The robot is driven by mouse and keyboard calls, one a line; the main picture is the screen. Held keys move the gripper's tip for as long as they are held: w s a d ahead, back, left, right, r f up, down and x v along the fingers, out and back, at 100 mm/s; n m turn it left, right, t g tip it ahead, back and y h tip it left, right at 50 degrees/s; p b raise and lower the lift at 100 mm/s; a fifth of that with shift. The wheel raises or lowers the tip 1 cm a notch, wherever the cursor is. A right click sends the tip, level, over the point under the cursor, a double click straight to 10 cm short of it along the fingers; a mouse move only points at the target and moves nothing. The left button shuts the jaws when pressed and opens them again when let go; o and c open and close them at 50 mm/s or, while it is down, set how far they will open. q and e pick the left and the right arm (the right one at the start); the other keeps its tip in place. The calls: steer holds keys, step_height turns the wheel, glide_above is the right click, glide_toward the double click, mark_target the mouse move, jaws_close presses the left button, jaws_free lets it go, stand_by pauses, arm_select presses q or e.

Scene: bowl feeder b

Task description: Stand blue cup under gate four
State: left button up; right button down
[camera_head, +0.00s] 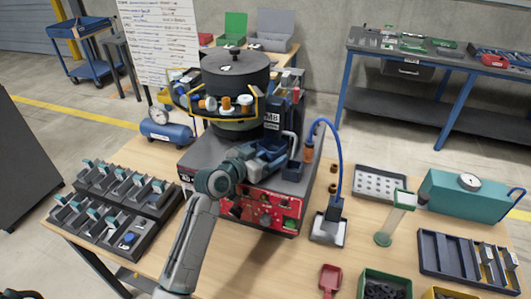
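My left gripper (262,158) reaches over the front of the bowl feeder (237,95), above its red control panel (265,207). Its fingers blend with dark blue parts there, so I cannot tell whether it is open or holds something. A small dark blue block or cup-like piece (294,170) stands just right of the gripper, apart from its wrist; I cannot tell for sure that it is the blue cup. The feeder bowl has a yellow-edged track with orange and white pieces. No gate number four is readable. My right gripper is not in view.
Racks with teal levers (112,205) stand at the left, behind them a blue tank (166,133).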

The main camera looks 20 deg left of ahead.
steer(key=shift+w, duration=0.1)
arm_select(q)
steer(key=shift+a+r, duration=0.1)
steer(key=shift+r, duration=0.1)
steer(key=shift+s+a+f, duration=0.1)
steer(key=shift+s+a, duration=0.05)
steer(key=shift+s, duration=0.2)
steer(key=b+v, duration=0.2)
steer(key=v, duration=0.7)
steer(key=shift+s+a, duration=0.2)
steer(key=shift+s, duration=0.1)
steer(key=shift+v, duration=0.8)
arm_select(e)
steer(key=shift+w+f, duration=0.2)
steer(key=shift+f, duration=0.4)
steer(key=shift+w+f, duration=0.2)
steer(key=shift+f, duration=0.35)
arm_select(q)
steer(key=shift+d, duration=0.1)
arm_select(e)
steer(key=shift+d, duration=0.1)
